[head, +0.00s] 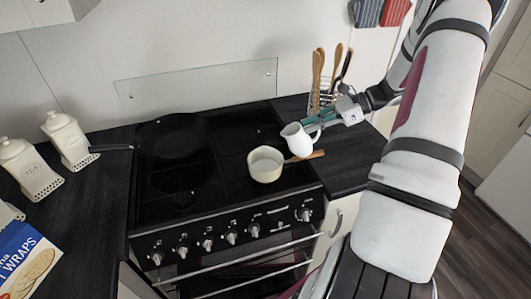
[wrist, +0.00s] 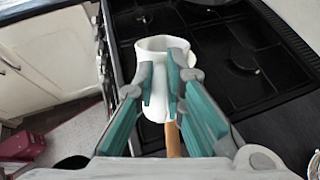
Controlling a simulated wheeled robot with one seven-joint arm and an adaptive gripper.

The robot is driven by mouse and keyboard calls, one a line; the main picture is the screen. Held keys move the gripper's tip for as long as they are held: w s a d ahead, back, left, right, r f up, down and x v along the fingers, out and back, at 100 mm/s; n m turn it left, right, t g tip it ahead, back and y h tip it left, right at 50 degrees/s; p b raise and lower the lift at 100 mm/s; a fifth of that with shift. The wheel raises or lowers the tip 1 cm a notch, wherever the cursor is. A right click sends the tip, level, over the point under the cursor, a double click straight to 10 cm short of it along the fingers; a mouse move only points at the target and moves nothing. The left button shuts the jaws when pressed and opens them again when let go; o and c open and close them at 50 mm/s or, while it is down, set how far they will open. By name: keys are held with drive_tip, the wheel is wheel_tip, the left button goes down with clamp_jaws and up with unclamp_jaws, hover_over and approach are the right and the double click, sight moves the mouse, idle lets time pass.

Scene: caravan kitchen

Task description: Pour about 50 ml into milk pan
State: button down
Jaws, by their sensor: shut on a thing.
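A white jug (head: 297,138) is held by my gripper (head: 314,127) above the right side of the hob, up and to the right of the milk pan. It leans slightly left, toward the pan. In the wrist view the teal-padded fingers of my gripper (wrist: 163,88) are closed at the near side of the jug (wrist: 155,46). The cream milk pan (head: 265,170) stands on the front right of the hob, its wooden handle pointing right. In the wrist view the handle (wrist: 173,140) shows below the fingers, and the pan's bowl is hidden. No stream of liquid shows. The pan's inside looks pale; I cannot tell its level.
A dark frying pan (head: 180,137) sits at the back left of the black hob (head: 205,190). A utensil holder (head: 322,100) with wooden tools stands behind my gripper. White canisters (head: 66,140) and a wraps box (head: 25,262) are on the left worktop. The right worktop (head: 350,172) is clear.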

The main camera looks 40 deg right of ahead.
drive_tip(key=shift+s+d+f+t+y+b, duration=0.25)
drive_tip(key=shift+s+d+t+y+b, duration=0.25)
drive_tip(key=shift+d+t+y, duration=0.2)
drive_tip(key=shift+s+d+f+t+y+b, duration=0.25)
drive_tip(key=shift+s+d+t+y+b, duration=0.25)
drive_tip(key=shift+d+y, duration=0.35)
drive_tip(key=shift+s+d+f+t+y+b, duration=0.25)
drive_tip(key=shift+s+d+t+y+b, duration=0.1)
drive_tip(key=shift+s+d+t+y, duration=0.3)
